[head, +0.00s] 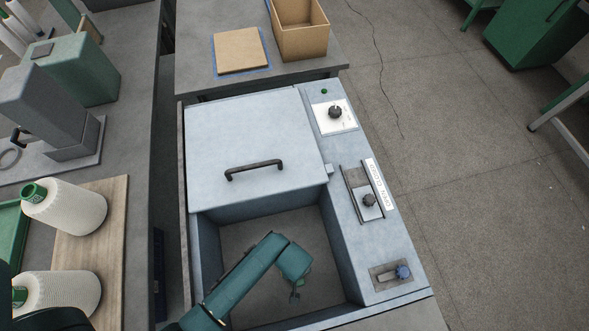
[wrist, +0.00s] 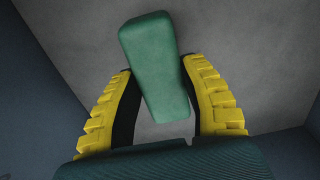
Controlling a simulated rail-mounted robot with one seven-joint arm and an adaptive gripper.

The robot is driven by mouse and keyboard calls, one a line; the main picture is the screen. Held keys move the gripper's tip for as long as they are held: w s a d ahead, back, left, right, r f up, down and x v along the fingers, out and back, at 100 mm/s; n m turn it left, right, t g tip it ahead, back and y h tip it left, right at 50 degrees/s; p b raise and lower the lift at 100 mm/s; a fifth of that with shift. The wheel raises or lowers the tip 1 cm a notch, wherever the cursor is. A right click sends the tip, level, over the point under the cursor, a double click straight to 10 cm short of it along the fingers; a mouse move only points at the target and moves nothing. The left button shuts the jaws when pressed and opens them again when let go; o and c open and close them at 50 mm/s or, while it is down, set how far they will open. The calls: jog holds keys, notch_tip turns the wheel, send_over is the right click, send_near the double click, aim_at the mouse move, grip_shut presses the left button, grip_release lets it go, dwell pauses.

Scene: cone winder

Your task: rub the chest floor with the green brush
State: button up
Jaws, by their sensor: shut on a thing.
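The chest (head: 337,207) is a pale blue-grey box, and its front part is open. Its grey floor (head: 325,267) shows inside the opening and also fills the background of the wrist view (wrist: 245,50). My arm reaches down into the opening, and my gripper (head: 297,294) is inside, near the middle of the floor. In the wrist view, the green brush (wrist: 153,65) is a plain block between the yellow-padded fingers of my gripper (wrist: 165,100). The gripper is shut on it, and the block sits tilted. I cannot tell whether its underside touches the floor.
A lid (head: 250,125) with a black handle covers the back of the chest. Knobs and a slider (head: 367,198) line its right rim. Dark walls (wrist: 40,75) enclose the gripper.

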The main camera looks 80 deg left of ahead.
notch_tip(320, 180, up, 3)
jog(key=shift+d+p, duration=0.15)
jog(key=shift+p, duration=1.1)
notch_tip(320, 180, up, 5)
jog(key=p, duration=0.6)
jog(key=shift+r, duration=0.1)
